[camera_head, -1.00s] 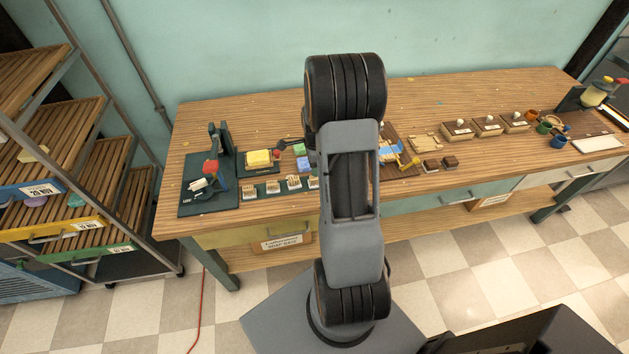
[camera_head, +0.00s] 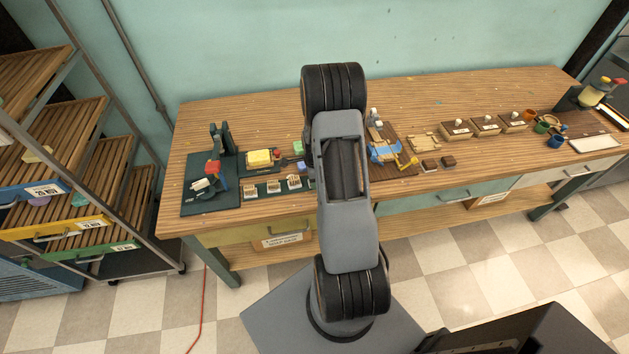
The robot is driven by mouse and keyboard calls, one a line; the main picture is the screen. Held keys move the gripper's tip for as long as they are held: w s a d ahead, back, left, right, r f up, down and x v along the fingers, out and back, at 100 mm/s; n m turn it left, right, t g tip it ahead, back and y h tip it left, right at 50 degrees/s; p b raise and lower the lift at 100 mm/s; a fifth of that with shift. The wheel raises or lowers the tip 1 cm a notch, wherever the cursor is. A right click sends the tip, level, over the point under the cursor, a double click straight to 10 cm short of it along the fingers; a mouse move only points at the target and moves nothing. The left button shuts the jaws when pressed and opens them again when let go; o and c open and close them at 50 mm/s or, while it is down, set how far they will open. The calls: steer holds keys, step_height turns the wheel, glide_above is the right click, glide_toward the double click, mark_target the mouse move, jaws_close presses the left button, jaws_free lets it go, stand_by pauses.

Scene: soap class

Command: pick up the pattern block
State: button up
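I cannot tell for certain which thing is the pattern block. Small pale blocks with marked faces, a left one (camera_head: 251,190), a middle one (camera_head: 273,187) and a right one (camera_head: 294,182), stand in a row on a dark green strip at the table's front. My arm rises in front of the table and hides what lies to the right of this row. A dark part shows just left of my arm, above the row; it may be my gripper, but its fingers cannot be made out, nor whether it holds anything.
The long wooden table (camera_head: 400,97) carries a green press stand (camera_head: 222,160) at left, a yellow block (camera_head: 260,157), a blue cloth-like piece (camera_head: 384,152), small brown blocks (camera_head: 448,161) and knobbed boxes (camera_head: 486,125). A slatted rack (camera_head: 95,158) stands left. The table's back strip is mostly clear.

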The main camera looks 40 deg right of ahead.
jaws_close()
stand_by(0.3)
